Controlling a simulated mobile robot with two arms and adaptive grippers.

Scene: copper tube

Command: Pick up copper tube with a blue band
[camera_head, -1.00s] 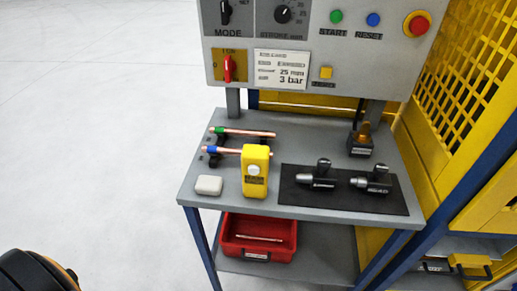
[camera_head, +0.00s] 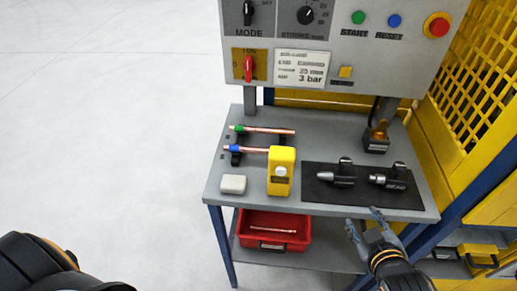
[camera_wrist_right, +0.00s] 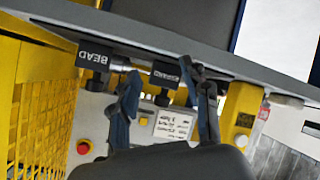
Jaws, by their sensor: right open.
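The copper tube with a blue band (camera_head: 254,149) lies on a dark holder at the left of the grey table (camera_head: 230,187). Its right end is hidden behind the yellow device. A copper tube with a green band (camera_head: 268,130) lies parallel just behind it. My right gripper (camera_head: 365,224) is open and empty at the table's front right edge, well apart from the tubes. In the right wrist view its two fingers (camera_wrist_right: 165,105) are spread, with the table edge and tools beyond. My left gripper is not in view; only a dark arm part shows at lower left.
A yellow device (camera_head: 281,172) stands right of the tubes, and a white block (camera_head: 233,184) lies in front. Two dark tools (camera_head: 340,175) rest on a black mat (camera_head: 320,200). A control panel (camera_head: 320,70) stands behind. A red bin (camera_head: 268,222) sits on the lower shelf.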

